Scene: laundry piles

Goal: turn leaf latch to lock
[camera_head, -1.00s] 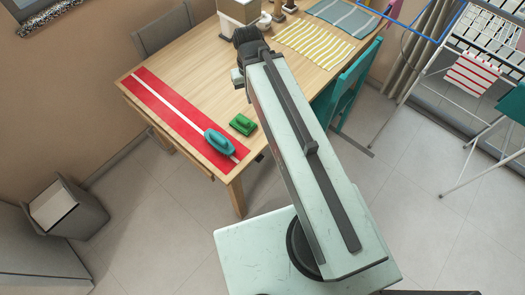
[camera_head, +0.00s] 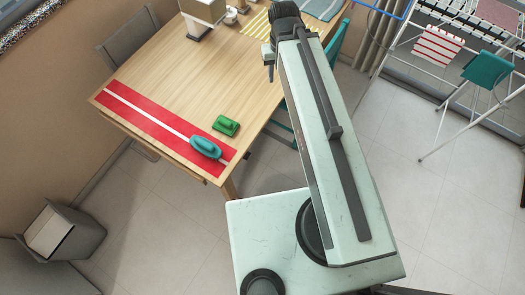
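I cannot make out the leaf latch in this view. The wooden table (camera_head: 190,85) has a red runner with a white stripe (camera_head: 135,115) along its left front edge. A teal iron-shaped object (camera_head: 205,147) sits on the runner's near end, and a smaller green one (camera_head: 226,126) lies just beside it on bare wood. My pale green arm stretches up over the table's right side. My gripper (camera_head: 268,62) shows only in small part at the arm's far end, above the tabletop; its fingers are too hidden to read. I see nothing held.
A grey chair (camera_head: 132,42) stands at the table's back left, and a teal chair (camera_head: 338,40) at its right. A drying rack (camera_head: 448,115) with a striped cloth (camera_head: 438,44) stands at right. A grey bin (camera_head: 75,238) is at lower left. The floor between is clear.

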